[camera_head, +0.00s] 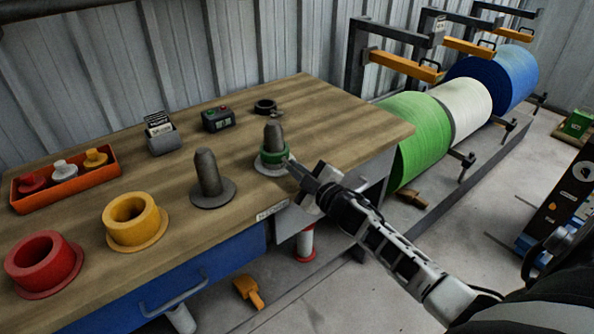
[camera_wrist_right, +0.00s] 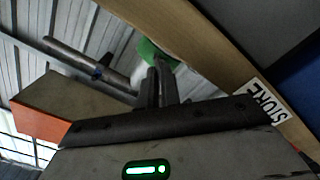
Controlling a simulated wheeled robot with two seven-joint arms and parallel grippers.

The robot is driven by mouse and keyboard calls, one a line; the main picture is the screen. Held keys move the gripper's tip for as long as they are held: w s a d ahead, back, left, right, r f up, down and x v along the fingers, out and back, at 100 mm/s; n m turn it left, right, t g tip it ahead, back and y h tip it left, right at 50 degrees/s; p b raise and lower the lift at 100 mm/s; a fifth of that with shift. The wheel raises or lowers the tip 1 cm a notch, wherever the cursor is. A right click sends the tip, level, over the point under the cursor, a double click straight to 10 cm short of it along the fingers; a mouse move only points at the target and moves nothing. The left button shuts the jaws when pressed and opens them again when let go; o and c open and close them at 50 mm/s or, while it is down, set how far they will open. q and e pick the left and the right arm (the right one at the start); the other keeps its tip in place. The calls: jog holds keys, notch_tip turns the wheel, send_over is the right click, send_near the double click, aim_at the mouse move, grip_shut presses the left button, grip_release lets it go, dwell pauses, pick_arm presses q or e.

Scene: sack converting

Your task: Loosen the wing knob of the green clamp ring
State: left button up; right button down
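The green clamp ring (camera_head: 273,157) sits around the foot of a grey upright post (camera_head: 274,137), above a pale flange near the bench's right front edge. My right gripper (camera_head: 291,168) reaches in from the right, its fingertips at the ring's right side. In the right wrist view, the two fingers (camera_wrist_right: 161,86) are close together and point at part of the green ring (camera_wrist_right: 149,50). The wing knob cannot be made out; the fingertips cover that spot, so I cannot tell whether they grip it. My left gripper is not in view.
On the wooden bench (camera_head: 340,119) stand a bare grey post (camera_head: 207,173), a yellow spool (camera_head: 134,220), a red spool (camera_head: 42,263), an orange tray (camera_head: 108,176) and a small dark box (camera_head: 218,119). Green (camera_head: 423,130), white and blue rolls lie beyond the bench at right.

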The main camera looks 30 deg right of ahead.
jog(key=n+b, duration=0.1)
jog(key=n, duration=0.3)
jog(key=shift+n, duration=0.3)
jog(key=n, duration=0.2)
jog(key=shift+n+b, duration=0.35)
jog(key=shift+n, duration=0.05)
jog(key=n+b, duration=0.1)
jog(key=n, duration=0.2)
jog(key=shift+n, duration=0.3)
jog(key=n, duration=0.3)
jog(key=shift+n+b, duration=0.3)
jog(key=shift+b, duration=0.1)
jog(key=n, duration=0.2)
jog(key=shift+n, duration=0.3)
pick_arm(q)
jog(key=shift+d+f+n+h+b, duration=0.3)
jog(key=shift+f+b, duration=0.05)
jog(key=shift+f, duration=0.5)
pick_arm(e)
jog(key=shift+n, duration=0.5)
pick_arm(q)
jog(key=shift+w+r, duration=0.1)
